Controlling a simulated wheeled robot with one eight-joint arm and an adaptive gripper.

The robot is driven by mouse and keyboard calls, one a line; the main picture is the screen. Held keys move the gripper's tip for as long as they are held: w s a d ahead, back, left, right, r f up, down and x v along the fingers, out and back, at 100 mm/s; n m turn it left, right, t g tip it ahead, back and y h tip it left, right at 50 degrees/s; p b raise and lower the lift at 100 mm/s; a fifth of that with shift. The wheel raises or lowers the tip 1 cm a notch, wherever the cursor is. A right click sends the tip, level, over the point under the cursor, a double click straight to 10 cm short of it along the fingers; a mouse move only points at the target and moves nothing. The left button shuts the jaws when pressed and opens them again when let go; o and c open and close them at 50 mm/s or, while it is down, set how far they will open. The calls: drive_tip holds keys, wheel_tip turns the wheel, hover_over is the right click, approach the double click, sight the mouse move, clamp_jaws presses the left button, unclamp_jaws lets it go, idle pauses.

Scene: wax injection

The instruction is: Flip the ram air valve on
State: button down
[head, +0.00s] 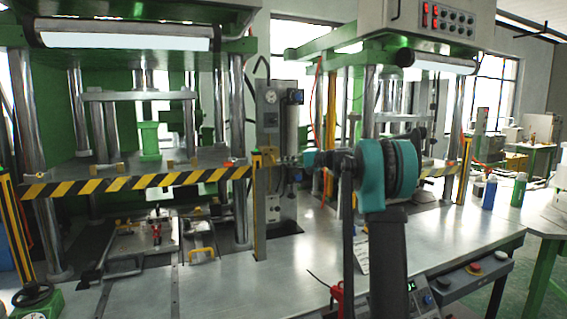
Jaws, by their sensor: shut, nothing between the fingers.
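A grey upright control panel (270,125) with round gauges stands between the two green presses. The ram air valve cannot be told apart clearly; small fittings on the panel's lower half are partly hidden by the end of my arm. My arm reaches from the right of centre toward the panel, with teal joints. My gripper (291,161) is small and dark at the panel's right side, shut and holding nothing that I can see. Whether it touches a fitting on the panel cannot be told.
A yellow-and-black striped bar (135,183) crosses the left press. The steel table (225,285) has clear room in front of the panel. A blue bottle (489,193) and a green bottle (518,190) stand at the right. A control box (425,18) hangs above the right press.

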drive_tip(key=shift+f+m+y, duration=0.2)
drive_tip(key=shift+m+y, duration=0.2)
idle(1.9)
